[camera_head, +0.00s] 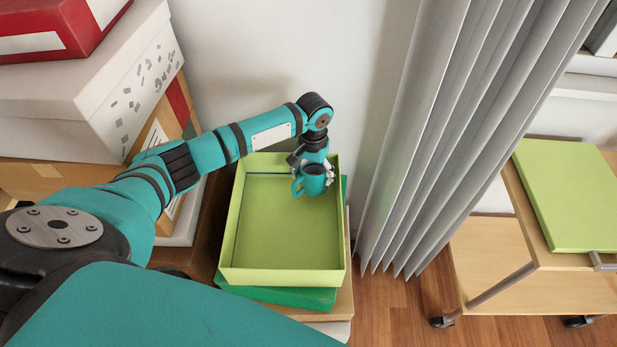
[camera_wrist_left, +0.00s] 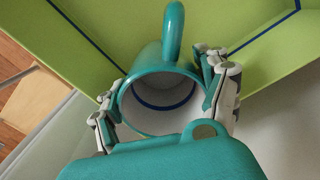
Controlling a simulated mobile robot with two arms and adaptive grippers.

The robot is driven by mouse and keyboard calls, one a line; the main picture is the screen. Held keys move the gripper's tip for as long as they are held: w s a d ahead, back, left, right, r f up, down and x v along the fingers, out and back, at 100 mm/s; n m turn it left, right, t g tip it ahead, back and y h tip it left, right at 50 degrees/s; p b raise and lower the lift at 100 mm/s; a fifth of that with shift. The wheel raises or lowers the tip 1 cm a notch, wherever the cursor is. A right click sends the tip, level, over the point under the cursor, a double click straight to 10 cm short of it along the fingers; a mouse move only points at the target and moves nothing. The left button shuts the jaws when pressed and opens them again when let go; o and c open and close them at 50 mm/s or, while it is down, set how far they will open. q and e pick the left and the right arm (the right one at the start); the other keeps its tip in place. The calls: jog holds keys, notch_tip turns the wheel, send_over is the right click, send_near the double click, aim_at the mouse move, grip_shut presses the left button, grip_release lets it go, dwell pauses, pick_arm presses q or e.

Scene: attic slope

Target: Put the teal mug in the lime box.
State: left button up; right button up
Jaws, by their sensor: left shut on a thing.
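The teal mug (camera_head: 313,180) is at the far right part of the lime box (camera_head: 285,277), over its inside. My left gripper (camera_head: 315,170) is shut on the mug. In the left wrist view the mug (camera_wrist_left: 160,100) sits between the two fingers of the gripper (camera_wrist_left: 168,98), its handle pointing up in the picture and its pale inside showing. The lime box (camera_wrist_left: 75,45) fills the background there. Whether the mug touches the box floor I cannot tell. My right gripper is not in view.
The lime box rests on a green box (camera_head: 290,297). White and red storage boxes (camera_head: 90,80) are stacked at the left. A grey curtain (camera_head: 430,130) hangs close on the right. A wooden trolley (camera_head: 530,270) carries a lime lid-like panel (camera_head: 570,195). The rest of the box floor is bare.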

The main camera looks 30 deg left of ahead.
aim_at(312, 183)
pick_arm(q)
jog(key=shift+f, duration=2)
jog(key=o, duration=1.5)
jog(key=shift+f, duration=0.1)
jog(key=shift+c, duration=0.2)
notch_tip(312, 183, up, 12)
jog(key=shift+p, duration=0.35)
